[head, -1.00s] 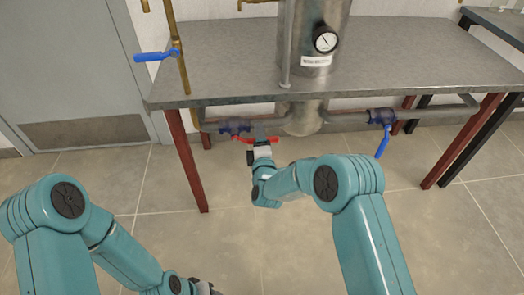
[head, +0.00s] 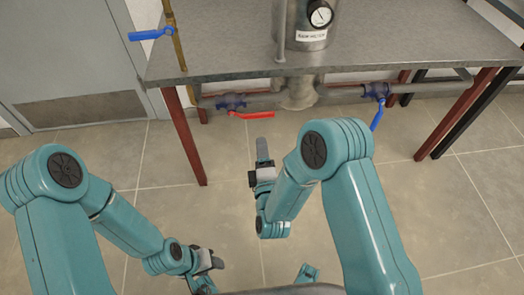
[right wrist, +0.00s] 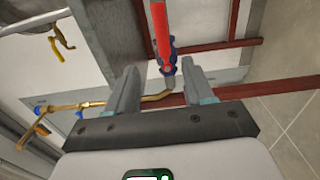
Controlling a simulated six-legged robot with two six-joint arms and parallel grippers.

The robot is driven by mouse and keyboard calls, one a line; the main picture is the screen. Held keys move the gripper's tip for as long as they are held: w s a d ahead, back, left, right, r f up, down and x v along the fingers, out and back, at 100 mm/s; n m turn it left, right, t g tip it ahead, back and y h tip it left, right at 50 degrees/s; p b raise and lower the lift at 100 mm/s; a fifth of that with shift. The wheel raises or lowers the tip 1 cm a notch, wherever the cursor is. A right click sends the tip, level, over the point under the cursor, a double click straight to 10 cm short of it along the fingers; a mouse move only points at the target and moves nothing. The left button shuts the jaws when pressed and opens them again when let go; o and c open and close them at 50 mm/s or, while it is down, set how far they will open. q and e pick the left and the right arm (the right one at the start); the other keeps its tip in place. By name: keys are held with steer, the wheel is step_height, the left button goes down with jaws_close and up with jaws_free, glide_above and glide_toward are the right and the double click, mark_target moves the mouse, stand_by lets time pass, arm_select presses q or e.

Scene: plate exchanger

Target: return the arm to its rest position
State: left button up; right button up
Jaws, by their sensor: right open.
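My right gripper (head: 263,148) is open and empty. It hangs in front of the table, below and apart from the red valve handle (head: 252,115). In the right wrist view, the two fingers of my right gripper (right wrist: 158,88) stand apart, and the red handle (right wrist: 161,38) shows beyond the gap between them. The red handle lies roughly along the pipe under the tabletop. My left gripper (head: 207,262) is low at the bottom of the head view; its jaws are too unclear to read.
A grey table (head: 220,66) on dark red legs carries a metal vessel with a gauge (head: 320,15). A blue valve handle (head: 377,119) hangs under its right side. Another blue handle (head: 152,34) sits on a brass pipe at left. Tiled floor before the table is clear.

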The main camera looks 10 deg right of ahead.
stand_by(0.3)
steer(key=d+f+m+h, duration=0.1)
steer(key=d+m+h, duration=0.15)
steer(key=d, duration=0.55)
steer(key=s+d+f+m+g+y, duration=0.1)
steer(key=s+d+f+m+g, duration=0.3)
steer(key=f, duration=0.4)
steer(key=s+a+f+m+g+y, duration=0.2)
steer(key=s+f+m+g, duration=0.15)
steer(key=s, duration=0.35)
steer(key=s+a+f+m+g+y, duration=0.2)
steer(key=s+m+g, duration=0.3)
steer(key=s, duration=0.2)
steer(key=s+a+f+m+g+y, duration=0.25)
steer(key=s+m+g, duration=0.2)
steer(key=s, duration=0.25)
step_height(320, 180, up, 24)
steer(key=h+p, duration=0.1)
steer(key=p, duration=2.3)
steer(key=shift+d+m+g, duration=0.3)
steer(key=shift+m, duration=0.05)
steer(key=shift+d, duration=0.1)
